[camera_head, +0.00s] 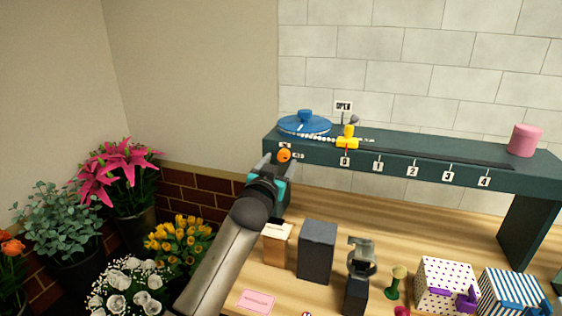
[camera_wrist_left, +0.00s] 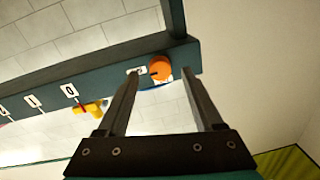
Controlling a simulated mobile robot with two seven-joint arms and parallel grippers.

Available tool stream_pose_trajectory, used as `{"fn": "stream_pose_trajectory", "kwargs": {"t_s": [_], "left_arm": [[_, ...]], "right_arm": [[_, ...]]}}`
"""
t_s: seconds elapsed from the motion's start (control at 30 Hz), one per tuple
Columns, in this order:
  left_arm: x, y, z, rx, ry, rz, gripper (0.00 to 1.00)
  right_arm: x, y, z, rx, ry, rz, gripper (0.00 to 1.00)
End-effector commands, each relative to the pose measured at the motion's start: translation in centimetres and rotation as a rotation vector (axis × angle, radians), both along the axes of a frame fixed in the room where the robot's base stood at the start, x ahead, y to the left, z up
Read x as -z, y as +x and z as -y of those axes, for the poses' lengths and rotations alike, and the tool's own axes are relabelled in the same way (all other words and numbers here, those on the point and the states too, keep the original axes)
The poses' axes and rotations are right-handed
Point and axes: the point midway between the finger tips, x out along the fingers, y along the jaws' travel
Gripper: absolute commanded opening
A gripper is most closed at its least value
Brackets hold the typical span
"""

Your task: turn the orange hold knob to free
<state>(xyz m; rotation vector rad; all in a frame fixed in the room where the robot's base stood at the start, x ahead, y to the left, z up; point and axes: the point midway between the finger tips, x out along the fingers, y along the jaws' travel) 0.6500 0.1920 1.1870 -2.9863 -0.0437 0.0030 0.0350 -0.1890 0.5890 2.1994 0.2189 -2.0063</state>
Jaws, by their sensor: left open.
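The orange hold knob (camera_head: 284,155) is on the front face of the dark green raised shelf (camera_head: 400,163), near its left end. Small white labels sit beside the knob. My left gripper (camera_head: 272,164) is open, just in front of and slightly left of the knob in the head view. In the left wrist view the orange knob (camera_wrist_left: 160,67) shows beyond the fingertips, between the two fingers (camera_wrist_left: 157,84). Contact with the knob cannot be made out. A dark mark shows on the knob's face. My right gripper is not in view.
On the shelf are a blue round lid (camera_head: 304,125), a yellow slider (camera_head: 347,139) at label 0 and a pink cylinder (camera_head: 525,140). Boxes, including a dark grey one (camera_head: 317,252), stand on the wooden table (camera_head: 430,232) below. Potted flowers (camera_head: 180,242) are at left.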

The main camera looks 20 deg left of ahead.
Motion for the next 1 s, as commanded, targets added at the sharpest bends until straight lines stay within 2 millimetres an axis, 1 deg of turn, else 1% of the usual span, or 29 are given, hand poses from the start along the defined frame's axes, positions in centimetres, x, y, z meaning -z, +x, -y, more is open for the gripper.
{"fn": "stream_pose_trajectory", "kwargs": {"t_s": [0.1,0.23,0.6,0.63,1.0], "left_arm": [[0.0,1.0,0.0,0.000,0.000,0.000,0.68],[0.0,1.7,0.0,0.001,0.000,0.000,0.68],[0.0,2.0,0.0,0.001,0.001,0.000,0.68],[0.0,2.0,0.0,0.001,0.001,0.000,0.67],[0.0,1.9,0.0,0.000,0.001,0.000,0.25]], "right_arm": [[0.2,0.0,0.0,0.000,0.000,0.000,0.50],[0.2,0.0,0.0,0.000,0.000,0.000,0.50],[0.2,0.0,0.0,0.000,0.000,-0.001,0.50],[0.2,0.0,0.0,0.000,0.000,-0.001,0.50],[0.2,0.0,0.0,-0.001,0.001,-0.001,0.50]]}}
